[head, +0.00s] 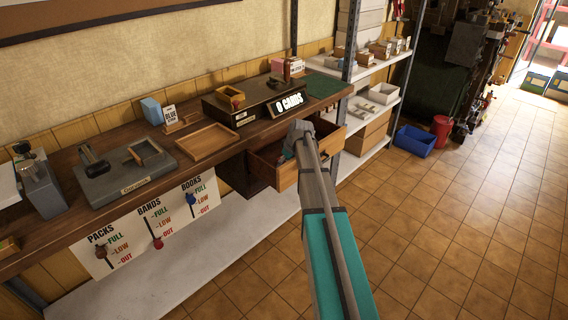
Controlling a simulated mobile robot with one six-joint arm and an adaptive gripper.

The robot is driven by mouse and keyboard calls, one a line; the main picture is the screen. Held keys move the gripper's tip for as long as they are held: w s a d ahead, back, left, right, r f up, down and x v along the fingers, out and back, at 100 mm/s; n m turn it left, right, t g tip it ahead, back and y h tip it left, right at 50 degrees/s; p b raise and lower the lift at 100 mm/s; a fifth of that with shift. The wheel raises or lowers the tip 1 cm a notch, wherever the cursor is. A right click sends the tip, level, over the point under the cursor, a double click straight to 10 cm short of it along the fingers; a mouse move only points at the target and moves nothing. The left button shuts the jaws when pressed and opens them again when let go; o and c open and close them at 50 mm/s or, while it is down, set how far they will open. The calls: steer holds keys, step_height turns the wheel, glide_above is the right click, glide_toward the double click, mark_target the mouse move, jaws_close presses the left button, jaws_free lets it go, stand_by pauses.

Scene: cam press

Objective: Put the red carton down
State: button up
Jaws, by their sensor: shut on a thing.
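My gripper (301,130) is at the far end of my arm, just in front of the bench edge and over or beside an open wooden drawer (327,141). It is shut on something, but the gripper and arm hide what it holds. I cannot make out a red carton in the jaws. A pinkish-red carton (280,65) stands on the bench at the back, partly behind a small white sign. Small teal and reddish things show in the drawer beside my gripper.
The bench holds an empty wooden tray (208,142), a blue carton (152,111), a card machine reading "0 CARDS" (288,103), a grey press (126,172) and a green mat (323,86). White shelves (374,106) stand at right. A blue bin (414,141) is on the open tiled floor.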

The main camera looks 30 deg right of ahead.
steer(key=shift+f, duration=0.2)
steer(key=o, duration=1.1)
steer(key=shift+r, duration=0.25)
steer(key=p+v, duration=1.1)
steer(key=v, duration=0.1)
steer(key=shift+w, duration=0.1)
steer(key=s+a+f+m+g+h, duration=0.1)
steer(key=s+a+m+g, duration=0.3)
steer(key=s+a, duration=1.7)
steer(key=a, duration=0.4)
steer(key=shift+s+a+f+h, duration=0.2)
steer(key=shift+s+a+h, duration=0.05)
steer(key=shift+s+h, duration=0.05)
